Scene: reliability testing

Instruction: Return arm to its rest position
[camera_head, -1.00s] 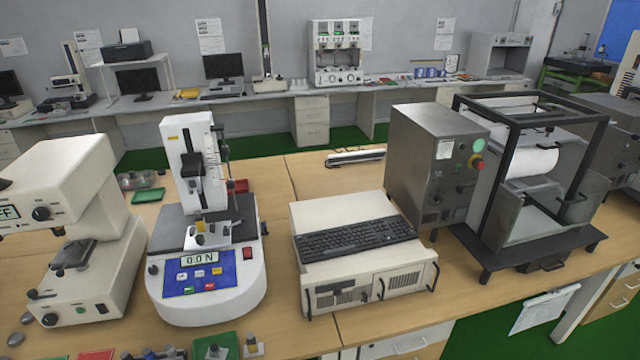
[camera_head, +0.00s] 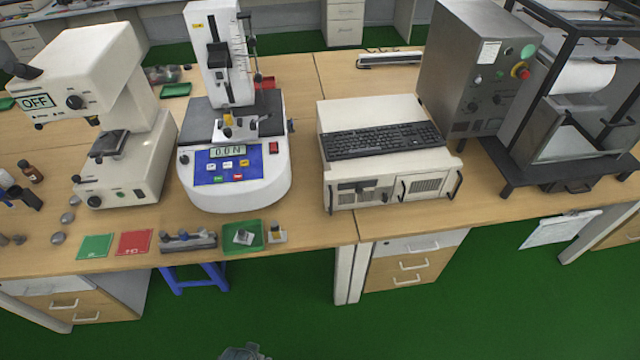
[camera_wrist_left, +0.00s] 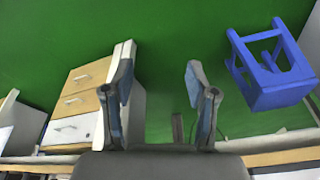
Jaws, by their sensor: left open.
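My left gripper (camera_wrist_left: 160,90) shows in the left wrist view with its two dark fingers spread apart. It is open and nothing is between the fingertips. Behind the fingers is green floor, so the gripper is out over the floor, clear of the bench. In the head view a small grey piece of my own arm or gripper shows at the bottom edge, left of centre; I cannot tell which part it is. My right gripper is in neither view.
The wooden bench (camera_head: 330,230) carries a white tester (camera_head: 235,195), a keyboard on a beige case (camera_head: 390,185) and a steel machine (camera_head: 470,90). A blue stool (camera_head: 195,277) and drawers (camera_head: 415,262) are under it; green floor in front is free.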

